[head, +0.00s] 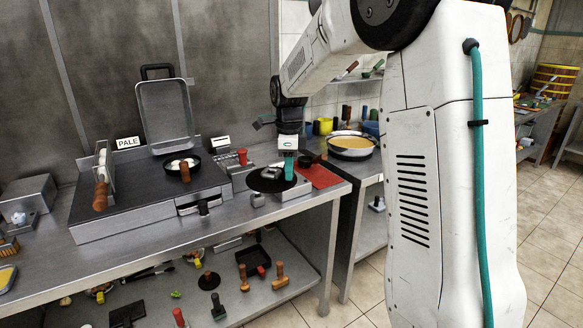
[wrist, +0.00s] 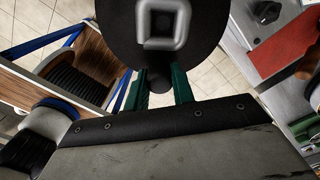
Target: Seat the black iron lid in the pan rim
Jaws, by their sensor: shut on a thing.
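The black iron lid (head: 266,184) is a round dark disc, held in the air by my gripper (head: 288,165) at the right end of the counter. In the wrist view, the lid (wrist: 122,28) fills the top middle, and the green fingers of my gripper (wrist: 161,88) are shut on its dark knob or stem. A small black pan (head: 166,169) sits on the dark griddle, left of and apart from the lid. It has pale contents, and a brown upright handle stands in front of it. Its rim is uncovered.
A brown-handled rack (head: 103,178) stands at the griddle's left. A red mat (head: 320,176) and a wide pan of yellow contents (head: 352,143) lie to the right. The griddle's front left is clear.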

